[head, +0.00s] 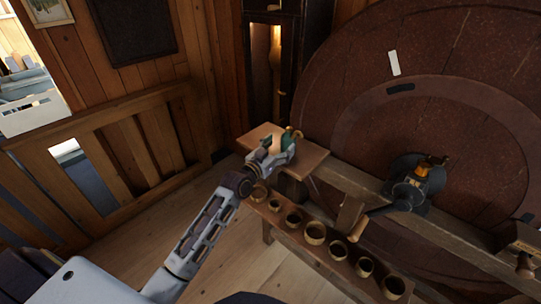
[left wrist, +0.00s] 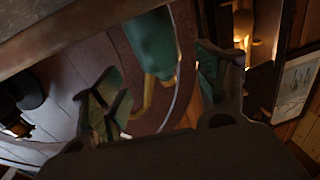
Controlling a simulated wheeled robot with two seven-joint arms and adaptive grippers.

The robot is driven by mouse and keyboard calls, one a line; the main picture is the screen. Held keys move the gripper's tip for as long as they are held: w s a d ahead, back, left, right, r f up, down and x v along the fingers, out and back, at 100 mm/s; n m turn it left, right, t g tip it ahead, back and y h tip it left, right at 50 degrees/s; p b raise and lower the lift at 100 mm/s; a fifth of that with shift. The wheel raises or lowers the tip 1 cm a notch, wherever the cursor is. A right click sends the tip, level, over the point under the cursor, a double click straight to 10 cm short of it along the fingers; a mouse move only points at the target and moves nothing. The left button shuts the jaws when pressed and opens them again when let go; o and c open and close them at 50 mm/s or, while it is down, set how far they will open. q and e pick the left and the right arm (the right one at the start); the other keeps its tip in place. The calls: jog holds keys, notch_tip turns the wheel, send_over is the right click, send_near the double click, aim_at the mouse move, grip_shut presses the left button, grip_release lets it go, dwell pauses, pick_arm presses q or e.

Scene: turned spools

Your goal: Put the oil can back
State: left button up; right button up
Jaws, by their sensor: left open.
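The oil can, green with brass parts, shows in the head view (head: 289,138) at a small square wooden board, partly hidden by my left gripper. In the left wrist view the green can (left wrist: 150,42) shows at the top middle, between the lines of the two fingers. My left gripper (head: 277,147) is open at the can in the head view. In the left wrist view its fingers (left wrist: 158,72) stand apart, with a gap visible on each side of the can. I cannot tell whether either finger touches it. My right gripper is not in view.
The wooden board (head: 312,156) sits at the end of a long beam. Several round wooden cups (head: 315,233) line a low bench below. A black fixture with an orange part (head: 410,180) stands on the beam before a huge dark wheel (head: 440,60). A slatted railing (head: 150,150) stands left.

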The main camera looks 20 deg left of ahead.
pick_arm(q)
jog(key=shift+b+v, duration=0.35)
jog(key=shift+v, duration=2.3)
dwell(0.6)
